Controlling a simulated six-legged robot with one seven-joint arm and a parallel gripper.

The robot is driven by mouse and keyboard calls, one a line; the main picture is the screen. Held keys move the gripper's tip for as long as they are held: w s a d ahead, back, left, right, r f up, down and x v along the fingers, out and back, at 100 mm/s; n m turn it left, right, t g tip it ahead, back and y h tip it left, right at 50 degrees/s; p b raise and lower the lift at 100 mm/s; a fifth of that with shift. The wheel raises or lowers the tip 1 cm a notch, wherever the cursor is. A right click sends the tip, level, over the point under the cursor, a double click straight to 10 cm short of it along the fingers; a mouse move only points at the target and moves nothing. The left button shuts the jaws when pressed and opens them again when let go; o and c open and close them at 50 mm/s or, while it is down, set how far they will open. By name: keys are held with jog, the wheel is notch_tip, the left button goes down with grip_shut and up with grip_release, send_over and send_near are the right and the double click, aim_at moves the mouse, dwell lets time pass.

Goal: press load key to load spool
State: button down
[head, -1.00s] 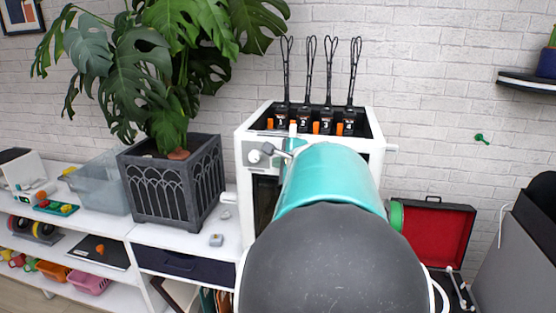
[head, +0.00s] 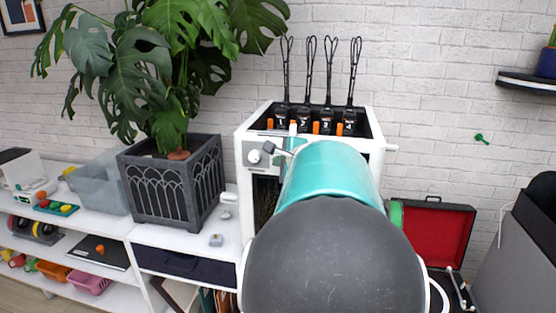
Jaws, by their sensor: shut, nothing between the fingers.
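A white boxy machine (head: 376,160) stands on the shelf top against the brick wall. Its open top holds several black feeder units numbered 1 to 4, with tall dark looped rods above them. Small orange keys sit beside the units: one left of unit 1 (head: 270,123), one near unit 3 (head: 316,127) and one near unit 4 (head: 339,129). My gripper (head: 293,131) shows as a narrow pale tip in front of the orange key by unit 2, shut and empty. I cannot tell whether it touches that key. My arm hides much of the machine's front.
A dark planter (head: 170,185) with a large leafy plant stands left of the machine. A clear bin (head: 100,180) is beyond it. A red-lined open case (head: 435,235) lies at the right. A small grey object (head: 216,240) lies on the white shelf top.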

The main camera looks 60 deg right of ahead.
jog(key=shift+a, duration=0.1)
dwell(0.3)
jog(key=shift+s+a, duration=0.3)
jog(key=shift+a, duration=0.3)
jog(key=a, duration=0.1)
jog(key=s+a, duration=0.1)
jog(key=a, duration=0.1)
jog(key=s+a, duration=0.1)
jog(key=shift+a, duration=0.3)
dwell(0.7)
